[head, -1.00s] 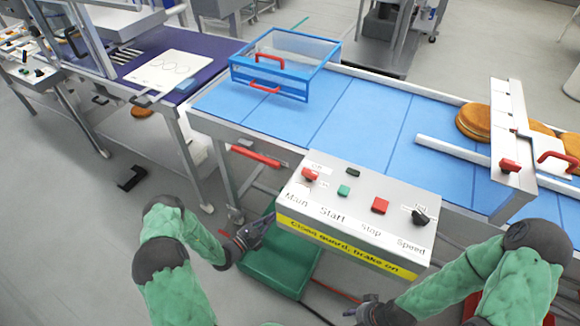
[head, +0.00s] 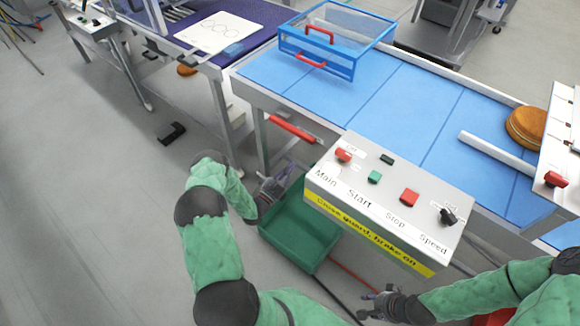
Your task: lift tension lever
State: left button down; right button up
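A red lever (head: 292,128), which looks like the tension lever, sticks out under the near side of the blue conveyor (head: 395,110), left of the control box. It slopes slightly down to the right. My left gripper (head: 284,182) is below the lever and apart from it, over the back of a green bin. Its fingers are small and dark, so I cannot tell whether they are open. My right gripper (head: 366,303) is low in the picture, below the control box and away from the lever. Its finger state is unclear too.
The control box (head: 388,205) with red, green and black controls juts out right of the lever. The green bin (head: 300,236) is on the floor below. A blue-framed guard (head: 335,40) with red handles stands on the conveyor. Floor at left is mostly clear.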

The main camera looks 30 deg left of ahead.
aim_at(291, 129)
pick_arm(q)
jog(key=w+r+b, duration=0.1)
jog(key=w+r, duration=0.4)
jog(key=w, duration=0.2)
jog(key=shift+d+r, duration=0.3)
jog(key=shift+r, duration=0.1)
jog(key=shift+w+a, duration=0.1)
